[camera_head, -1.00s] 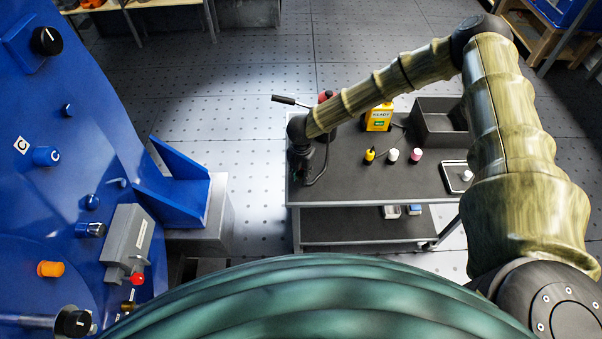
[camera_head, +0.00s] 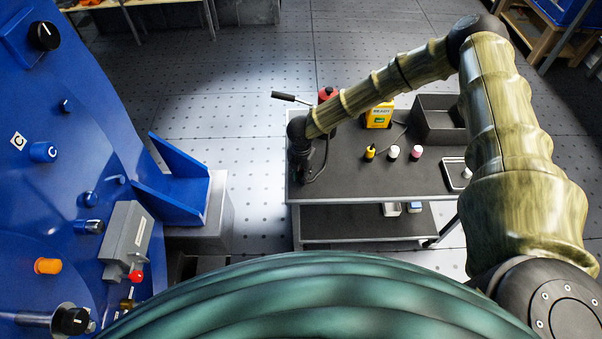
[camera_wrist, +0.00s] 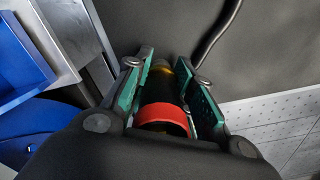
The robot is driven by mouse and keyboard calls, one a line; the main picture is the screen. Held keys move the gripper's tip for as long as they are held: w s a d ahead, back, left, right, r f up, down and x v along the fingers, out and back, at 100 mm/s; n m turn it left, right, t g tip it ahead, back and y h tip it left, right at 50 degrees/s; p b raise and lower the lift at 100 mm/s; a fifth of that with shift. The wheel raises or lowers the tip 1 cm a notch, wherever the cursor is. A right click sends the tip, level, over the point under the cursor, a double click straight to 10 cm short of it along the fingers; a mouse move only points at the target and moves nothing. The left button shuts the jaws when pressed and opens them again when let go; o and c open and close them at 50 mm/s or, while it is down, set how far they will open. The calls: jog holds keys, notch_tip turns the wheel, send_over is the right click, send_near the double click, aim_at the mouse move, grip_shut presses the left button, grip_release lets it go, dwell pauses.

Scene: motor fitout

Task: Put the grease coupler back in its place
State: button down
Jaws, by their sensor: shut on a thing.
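My gripper (camera_head: 302,176) hangs fingers-down at the left end of the grey cart (camera_head: 345,195). In the wrist view its green-padded fingers (camera_wrist: 172,78) are shut on the grease coupler (camera_wrist: 168,112), a dark cylinder with a red ring nearest the camera and a brass-coloured far end. In the head view the coupler is hard to make out within the dark gripper. A black hose (camera_head: 325,165) curves up beside the gripper. A red piece with a black lever (camera_head: 290,98) stands behind my forearm, partly hidden. I cannot tell whether the coupler touches the cart.
A yellow container (camera_head: 379,117), a dark open bin (camera_head: 440,122) and several small bottles (camera_head: 393,152) stand on the cart. A small tray (camera_head: 453,174) is at its right, partly hidden by my arm. A blue machine (camera_head: 60,190) with knobs fills the left; perforated floor (camera_head: 262,150) lies between.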

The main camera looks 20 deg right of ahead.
jog(key=shift+f, duration=0.2)
jog(key=c, duration=1.1)
grip_release()
jog(key=shift+c, duration=0.2)
notch_tip(320, 180, up, 12)
